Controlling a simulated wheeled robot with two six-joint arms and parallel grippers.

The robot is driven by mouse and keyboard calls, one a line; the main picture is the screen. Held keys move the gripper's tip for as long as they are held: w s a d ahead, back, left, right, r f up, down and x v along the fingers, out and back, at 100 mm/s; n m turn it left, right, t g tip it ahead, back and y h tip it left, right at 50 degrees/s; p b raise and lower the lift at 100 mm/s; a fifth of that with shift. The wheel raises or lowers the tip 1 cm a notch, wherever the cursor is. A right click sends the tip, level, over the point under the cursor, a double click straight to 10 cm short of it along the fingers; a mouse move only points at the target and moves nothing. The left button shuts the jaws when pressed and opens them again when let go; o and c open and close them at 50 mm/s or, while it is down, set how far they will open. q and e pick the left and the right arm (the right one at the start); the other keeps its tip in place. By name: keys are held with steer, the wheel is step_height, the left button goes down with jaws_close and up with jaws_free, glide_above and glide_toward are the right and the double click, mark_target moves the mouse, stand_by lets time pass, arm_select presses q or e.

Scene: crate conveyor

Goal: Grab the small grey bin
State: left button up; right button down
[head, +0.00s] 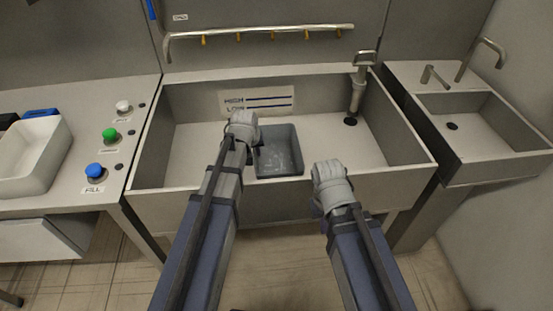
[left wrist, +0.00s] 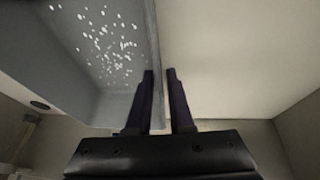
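The small grey bin (head: 295,139) sits on the floor of the large sink, just right of my left gripper (head: 256,150). In the left wrist view the bin (left wrist: 90,100) fills the upper left, with white specks on its inside. My left gripper (left wrist: 160,73) is open there. The bin's wall edge runs between its two dark fingers, one on the inner side and one on the outer side; I cannot tell whether either touches. My right gripper (head: 322,193) is over the sink's front edge at right, its fingers mostly hidden by the wrist.
The large sink (head: 153,150) has high walls around the bin. A drain pipe (head: 357,92) stands at its back right, and a rail with yellow hooks (head: 260,32) is above. A counter at left holds a white tub (head: 52,170) and several coloured buttons. A second sink (head: 480,120) is at right.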

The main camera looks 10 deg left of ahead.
arm_select(q)
jaws_close()
stand_by(1.0)
